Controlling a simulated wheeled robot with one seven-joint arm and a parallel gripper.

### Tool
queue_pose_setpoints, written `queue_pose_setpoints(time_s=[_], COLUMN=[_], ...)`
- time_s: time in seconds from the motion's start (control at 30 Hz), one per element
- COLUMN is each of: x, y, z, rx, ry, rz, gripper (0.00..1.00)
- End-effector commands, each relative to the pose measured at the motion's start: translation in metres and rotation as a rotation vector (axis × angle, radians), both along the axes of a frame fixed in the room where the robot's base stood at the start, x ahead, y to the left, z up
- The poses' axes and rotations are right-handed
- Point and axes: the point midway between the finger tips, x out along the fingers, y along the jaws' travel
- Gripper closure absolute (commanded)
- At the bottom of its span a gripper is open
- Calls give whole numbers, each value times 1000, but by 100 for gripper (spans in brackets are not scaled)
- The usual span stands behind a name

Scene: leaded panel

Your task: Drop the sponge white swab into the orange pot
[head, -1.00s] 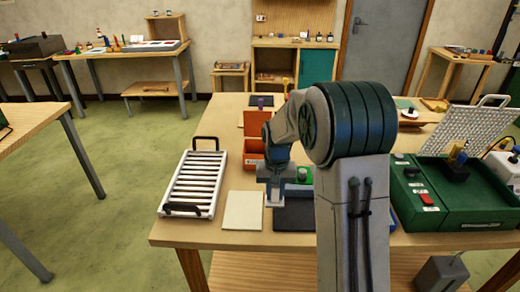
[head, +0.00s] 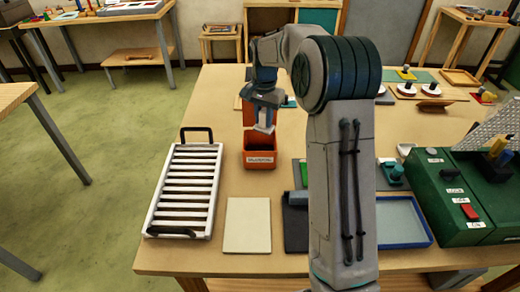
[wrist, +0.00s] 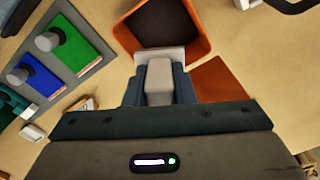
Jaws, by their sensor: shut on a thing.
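My gripper (head: 265,118) is shut on the sponge white swab (wrist: 159,82), a pale block with a wider white end. The swab's pale lower end (head: 264,128) also shows in the head view, just above the orange pot (head: 260,160). The pot is an open orange box with a label on its front and a raised orange flap behind. In the wrist view the pot (wrist: 202,35) shows its dark inside, and the swab's white end overlaps its near rim. I cannot tell whether they touch.
A white slatted rack (head: 187,190) stands left of the pot. A cream board (head: 247,225) lies in front. A green machine (head: 460,200) stands at the right. A grey holder with blue and green blocks (wrist: 55,55) is beside the pot in the wrist view.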

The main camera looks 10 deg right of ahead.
Motion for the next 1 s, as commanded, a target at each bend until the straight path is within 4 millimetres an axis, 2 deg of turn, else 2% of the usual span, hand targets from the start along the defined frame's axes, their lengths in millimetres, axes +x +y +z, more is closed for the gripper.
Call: queue_pose_setpoints(time_s=[0.03,0.33,0.47,0.7,0.73,0.8,0.83,1.0], x=[0,0,0,0,0,0,0,0], y=[0,-1,-1,-1,-1,-1,-1,-1], z=[-10,-44,-50,-50,-50,-50,-50,-50], rx=[0,0,0,0,0,0,0,0], ry=[1,0,-1,0,0,0,0,0], rz=[0,-2,-2,-1,-1,-1,-1,0], gripper=[98,98,98,98,74,55,51,51])
